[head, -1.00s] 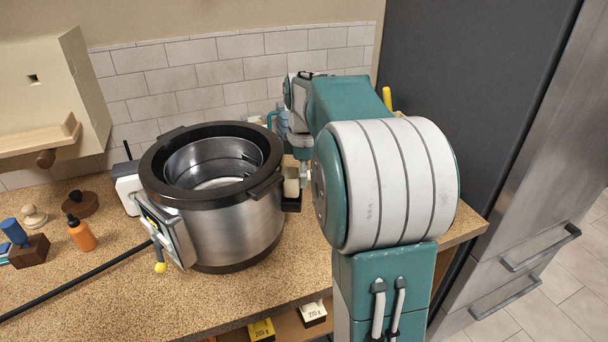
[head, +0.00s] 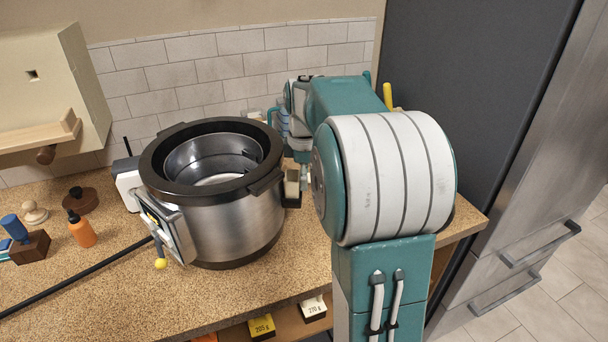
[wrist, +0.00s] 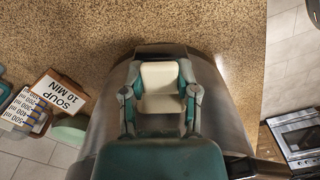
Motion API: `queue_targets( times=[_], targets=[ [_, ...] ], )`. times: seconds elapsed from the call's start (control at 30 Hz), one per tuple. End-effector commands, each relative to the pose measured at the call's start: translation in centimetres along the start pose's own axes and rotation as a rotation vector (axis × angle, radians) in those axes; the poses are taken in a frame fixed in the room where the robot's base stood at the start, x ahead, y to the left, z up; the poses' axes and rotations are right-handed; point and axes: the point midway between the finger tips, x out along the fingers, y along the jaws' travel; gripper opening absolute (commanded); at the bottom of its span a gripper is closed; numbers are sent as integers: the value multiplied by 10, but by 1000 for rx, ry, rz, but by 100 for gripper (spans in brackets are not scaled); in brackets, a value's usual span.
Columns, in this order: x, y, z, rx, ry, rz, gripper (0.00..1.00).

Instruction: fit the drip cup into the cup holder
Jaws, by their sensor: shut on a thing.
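The drip cup is small and cream-coloured (wrist: 160,78). My gripper (wrist: 160,100) is shut on it, with one finger on each side. In the head view the cup (head: 292,184) is beside the right side of the steel cooker (head: 235,225), at a dark bracket that looks like the cup holder (head: 292,203). The cup's lower end is close to or inside the holder; I cannot tell how deep it sits. My arm covers most of the gripper in the head view, and the holder is hidden in the wrist view.
The cooker is open-topped, with a black rim and a side panel with a yellow-tipped lever (head: 160,263). A dark rod (head: 75,283), an orange bottle (head: 82,230) and wooden pieces lie to the left. A tall dark fridge (head: 465,110) stands close on the right.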

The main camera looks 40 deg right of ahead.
Motion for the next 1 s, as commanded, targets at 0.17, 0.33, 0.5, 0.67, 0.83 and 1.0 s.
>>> queue_targets(
  times=[0.17,0.33,0.5,0.67,0.83,1.0],
  targets=[
    [5,0,0,0,0,-1,8],
    [10,0,0,0,0,-1,8],
    [14,0,0,0,0,-1,8],
    [16,0,0,0,0,0,63],
    [16,0,0,0,0,0,80],
    [16,0,0,0,0,0,80]
  ],
)
